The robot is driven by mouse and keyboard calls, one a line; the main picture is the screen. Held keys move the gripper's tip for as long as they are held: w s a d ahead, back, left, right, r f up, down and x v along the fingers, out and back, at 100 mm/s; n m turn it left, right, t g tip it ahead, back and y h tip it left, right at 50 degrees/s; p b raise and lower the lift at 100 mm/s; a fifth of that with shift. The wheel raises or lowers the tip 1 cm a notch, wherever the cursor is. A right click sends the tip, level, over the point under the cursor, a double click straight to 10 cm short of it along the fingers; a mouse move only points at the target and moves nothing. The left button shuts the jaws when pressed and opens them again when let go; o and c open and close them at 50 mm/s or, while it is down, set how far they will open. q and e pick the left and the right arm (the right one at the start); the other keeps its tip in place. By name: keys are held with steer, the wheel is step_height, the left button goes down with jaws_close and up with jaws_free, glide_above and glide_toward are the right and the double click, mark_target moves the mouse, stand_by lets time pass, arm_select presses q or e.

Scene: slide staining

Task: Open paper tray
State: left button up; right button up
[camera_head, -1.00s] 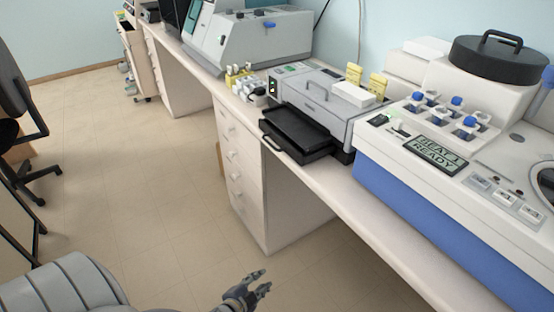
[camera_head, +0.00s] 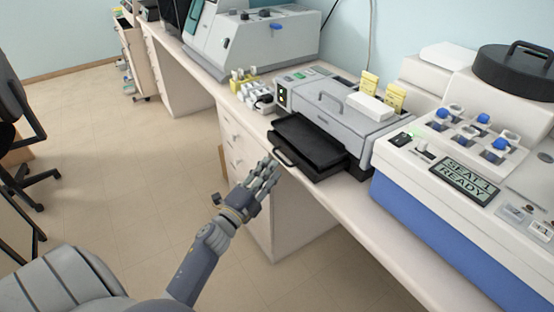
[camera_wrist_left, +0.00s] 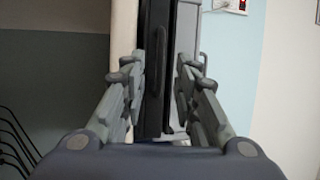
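The black paper tray (camera_head: 312,143) sticks out of the front of the grey printer (camera_head: 345,112), with a loop handle (camera_head: 284,158) on its front edge. My left gripper (camera_head: 269,166) has its fingertips just in front of and beside this handle. In the left wrist view, the gripper (camera_wrist_left: 160,80) is open, with one finger on each side of the dark tray front (camera_wrist_left: 155,100), which runs upright between them. The handle also shows there (camera_wrist_left: 160,52). I cannot tell whether the fingers touch it. My right gripper is not in view.
The printer stands on a long pale counter (camera_head: 352,208) over drawers. A blue-and-white machine (camera_head: 415,205) with a "SEAT 1 READY" display is at its right. Small bottles (camera_head: 247,90) and a large grey machine (camera_head: 255,45) stand beyond. The floor at left is open.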

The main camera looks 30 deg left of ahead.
arm_select(q)
steer(key=w, duration=0.4)
steer(key=shift+w+r+p, duration=0.3)
steer(key=shift+r, duration=0.05)
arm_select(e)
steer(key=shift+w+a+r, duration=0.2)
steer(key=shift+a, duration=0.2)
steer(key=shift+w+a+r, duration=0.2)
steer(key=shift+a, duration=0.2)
arm_select(q)
steer(key=c, duration=0.7)
jaws_close()
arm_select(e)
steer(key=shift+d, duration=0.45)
arm_select(q)
steer(key=shift+s, duration=0.1)
